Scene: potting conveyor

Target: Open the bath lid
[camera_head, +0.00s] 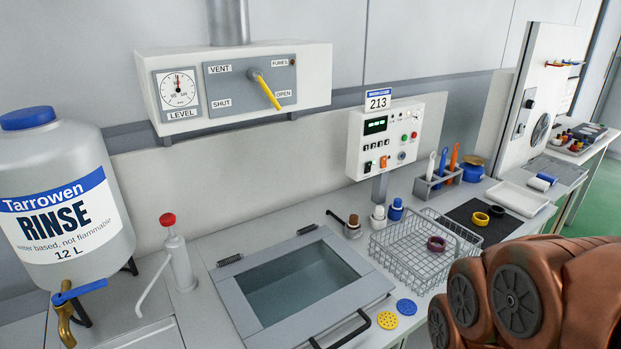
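The bath lid (300,283) is a grey frame around a clear window, set in the bench top at the lower middle. It looks shut and lies flat, with bluish-grey showing through the window. Two dark hinges (230,259) sit along its back edge. A black bar handle (343,333) is on its front edge, partly cut off by the bottom of the picture. My gripper is not in view. Only copper-coloured links of my arm show at the lower right, apart from the lid.
A wire basket (411,254) holding a dark ring stands right of the lid. A yellow disc (388,320) and a blue disc (406,307) lie near its right corner. A red-topped dispenser (177,255) stands left. A vent box with a yellow lever (266,91) hangs above.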

